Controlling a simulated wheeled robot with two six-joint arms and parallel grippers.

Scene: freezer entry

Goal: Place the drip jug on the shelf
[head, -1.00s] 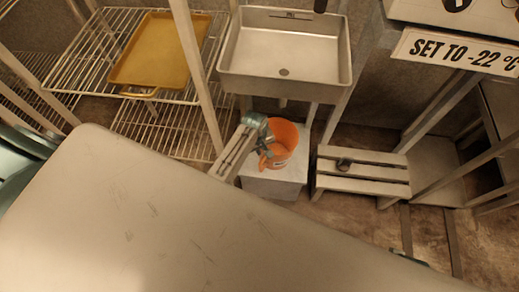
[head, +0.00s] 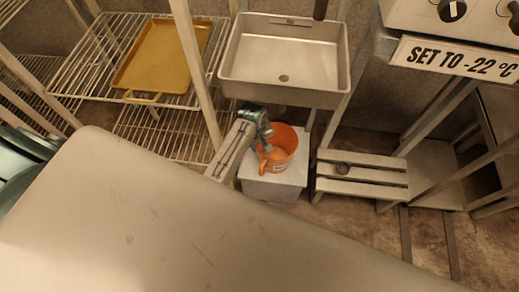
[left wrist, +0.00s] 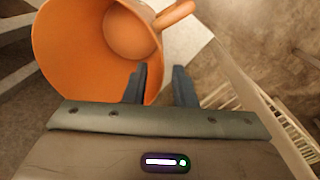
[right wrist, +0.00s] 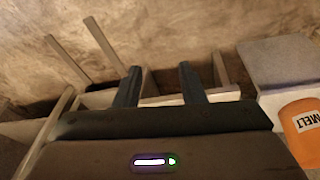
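The drip jug (head: 284,143) is an orange jug standing upright on a pale block under the sink. In the right wrist view the jug (right wrist: 303,128) shows a label reading "MELT" at the right edge. My right gripper (right wrist: 158,82) is open and empty, away from the jug. A wire shelf (head: 85,62) stands at the left.
A yellow tray (head: 160,57) lies on the wire shelf, with a lower wire shelf (head: 160,136) beneath. A large pale surface (head: 150,225) fills the foreground.

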